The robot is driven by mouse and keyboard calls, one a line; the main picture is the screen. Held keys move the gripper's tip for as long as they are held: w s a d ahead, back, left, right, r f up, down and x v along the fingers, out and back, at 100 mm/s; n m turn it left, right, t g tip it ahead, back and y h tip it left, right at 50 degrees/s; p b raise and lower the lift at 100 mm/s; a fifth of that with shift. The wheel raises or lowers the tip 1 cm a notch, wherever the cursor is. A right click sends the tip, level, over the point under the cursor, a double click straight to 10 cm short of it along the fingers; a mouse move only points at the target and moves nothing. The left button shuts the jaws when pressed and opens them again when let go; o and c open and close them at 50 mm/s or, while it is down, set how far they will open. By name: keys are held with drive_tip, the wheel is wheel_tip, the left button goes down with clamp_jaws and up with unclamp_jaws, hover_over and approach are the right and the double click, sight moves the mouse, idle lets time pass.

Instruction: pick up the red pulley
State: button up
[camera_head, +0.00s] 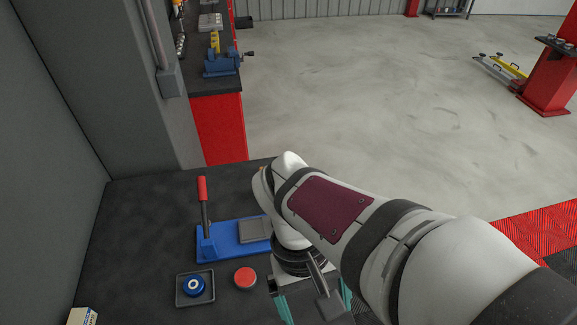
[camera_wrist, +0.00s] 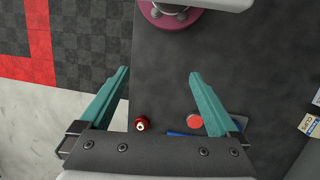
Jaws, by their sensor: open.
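The red pulley (camera_wrist: 142,125), small and round with a pale centre, lies on the dark tabletop in the wrist view. It shows low in the picture, close to the left finger's inner side. In the head view I cannot see it; my arm covers that part of the table. My gripper (camera_wrist: 158,73) is open and empty, its teal fingers spread wide above the table. The gripper also shows partly in the head view (camera_head: 315,303), at the bottom edge below my arm. The pulley's lower side is close to the gripper body's edge.
A flat red disc (camera_head: 245,277) lies left of my gripper in the head view, also seen in the wrist view (camera_wrist: 194,122). A blue pulley (camera_head: 193,286) sits in a dark tray (camera_head: 180,301). A blue press (camera_head: 212,245) with a red-handled lever stands behind.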

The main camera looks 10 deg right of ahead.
drive_tip(key=w+a+f+n+t+h, duration=0.2)
drive_tip(key=w+a+f+n+h, duration=0.1)
drive_tip(key=w+f+n, duration=0.2)
drive_tip(key=w+a+f+n+t+h, duration=0.2)
drive_tip(key=w+a+f+n+h, duration=0.1)
drive_tip(key=w+n, duration=0.3)
drive_tip(key=w+a+f+n+t+h, duration=0.2)
drive_tip(key=w+f+n+h, duration=0.3)
drive_tip(key=n, duration=0.4)
drive_tip(key=shift+w+a+f+n, duration=0.15)
drive_tip(key=shift+a+f+n, duration=0.15)
drive_tip(key=shift+a+f, duration=0.45)
drive_tip(key=x, duration=1)
drive_tip(key=w+x, duration=0.1)
drive_tip(key=x, duration=0.5)
drive_tip(key=shift+a+r, duration=0.1)
clamp_jaws()
